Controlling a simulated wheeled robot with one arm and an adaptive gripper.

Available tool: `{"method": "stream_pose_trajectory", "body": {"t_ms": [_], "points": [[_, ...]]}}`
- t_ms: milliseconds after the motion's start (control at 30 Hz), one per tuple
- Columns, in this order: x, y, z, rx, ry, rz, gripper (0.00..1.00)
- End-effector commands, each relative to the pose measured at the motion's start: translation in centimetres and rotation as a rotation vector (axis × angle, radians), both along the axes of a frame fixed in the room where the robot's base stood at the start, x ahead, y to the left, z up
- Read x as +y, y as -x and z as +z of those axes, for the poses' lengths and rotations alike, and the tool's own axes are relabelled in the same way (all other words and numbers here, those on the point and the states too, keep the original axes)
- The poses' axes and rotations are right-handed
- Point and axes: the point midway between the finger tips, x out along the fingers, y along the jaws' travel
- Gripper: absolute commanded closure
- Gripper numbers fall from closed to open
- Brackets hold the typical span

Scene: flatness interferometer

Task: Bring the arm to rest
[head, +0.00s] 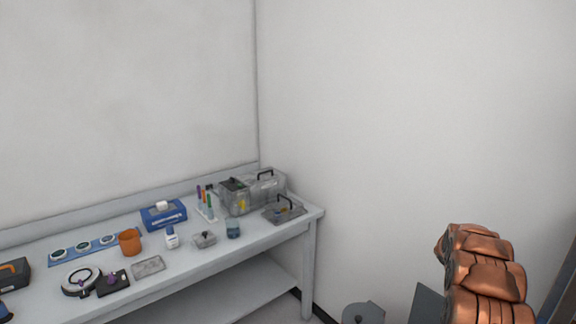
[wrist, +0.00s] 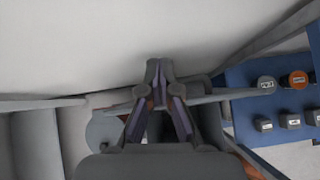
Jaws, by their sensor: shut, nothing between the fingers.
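My gripper (wrist: 159,72) shows in the wrist view with its two fingers together at the tips and nothing between them. It is shut and apart from any object. In the head view my copper-coloured arm (head: 482,275) stands at the lower right, folded up close to my body, and the gripper itself cannot be made out there. The arm is well away from the workbench.
The wrist view shows a blue surface (wrist: 242,112) with several capped containers at right. The right wall is bare.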

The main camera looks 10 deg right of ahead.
Motion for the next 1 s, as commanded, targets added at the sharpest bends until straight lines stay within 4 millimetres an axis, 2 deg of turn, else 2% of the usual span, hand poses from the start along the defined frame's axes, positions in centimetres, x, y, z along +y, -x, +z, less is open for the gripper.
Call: {"method": "stream_pose_trajectory", "body": {"t_ms": [33,200,567,767,1000], "points": [[1.2,0.2,1.3,-0.024,-0.021,-0.037,1.0],[5.3,1.5,4.5,-0.104,-0.111,-0.186,1.0],[14.7,6.3,9.9,-0.246,-0.296,-0.504,1.0],[20.1,10.1,12.0,-0.304,-0.394,-0.686,1.0],[26.7,15.5,13.8,-0.355,-0.499,-0.905,1.0]]}}
